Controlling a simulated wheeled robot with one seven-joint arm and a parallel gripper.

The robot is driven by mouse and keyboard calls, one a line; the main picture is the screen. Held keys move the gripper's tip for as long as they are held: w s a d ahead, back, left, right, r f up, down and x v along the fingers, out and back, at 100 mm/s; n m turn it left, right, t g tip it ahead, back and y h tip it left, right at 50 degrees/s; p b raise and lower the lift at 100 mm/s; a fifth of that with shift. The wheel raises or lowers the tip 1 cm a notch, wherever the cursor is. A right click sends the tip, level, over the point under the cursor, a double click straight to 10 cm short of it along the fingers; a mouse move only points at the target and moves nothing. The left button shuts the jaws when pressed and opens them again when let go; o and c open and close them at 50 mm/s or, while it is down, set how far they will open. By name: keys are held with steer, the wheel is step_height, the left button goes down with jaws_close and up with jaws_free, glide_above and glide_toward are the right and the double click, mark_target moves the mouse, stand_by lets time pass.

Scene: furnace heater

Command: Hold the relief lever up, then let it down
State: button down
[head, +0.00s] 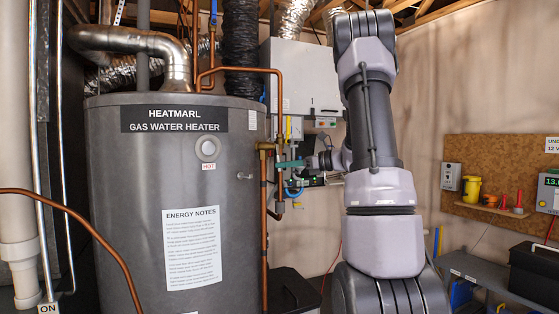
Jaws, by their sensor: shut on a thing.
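A tall grey gas water heater (115,200) stands at the left in the head view. A brass valve (265,148) with a copper pipe running down sits at its right side. A small teal bar (289,163), which looks like the relief lever, sticks out to the right near this valve, roughly level. My gripper (305,164) reaches in from the right and is shut on the outer end of this bar. The fingers are small and partly hidden by my wrist, so the exact grip is unclear.
A white wall unit (303,75) hangs behind my arm. Copper pipes (239,71) run above the heater. A blue-handled valve (293,190) sits just below my gripper. At the right are a pegboard (490,160) and a grey bench (480,267) with a black case (535,272).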

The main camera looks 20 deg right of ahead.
steer(key=shift+s+d+r+g+h, duration=0.3)
steer(key=shift+s+d+g+h, duration=0.05)
steer(key=shift+g+h, duration=0.35)
steer(key=shift+s+d+r+g+h, duration=0.25)
steer(key=shift+r+g+h, duration=0.15)
steer(key=shift+g+h, duration=0.25)
steer(key=shift+s+d+r+g+h, duration=0.25)
steer(key=shift+r+g+h, duration=0.1)
steer(key=shift+g+h, duration=0.3)
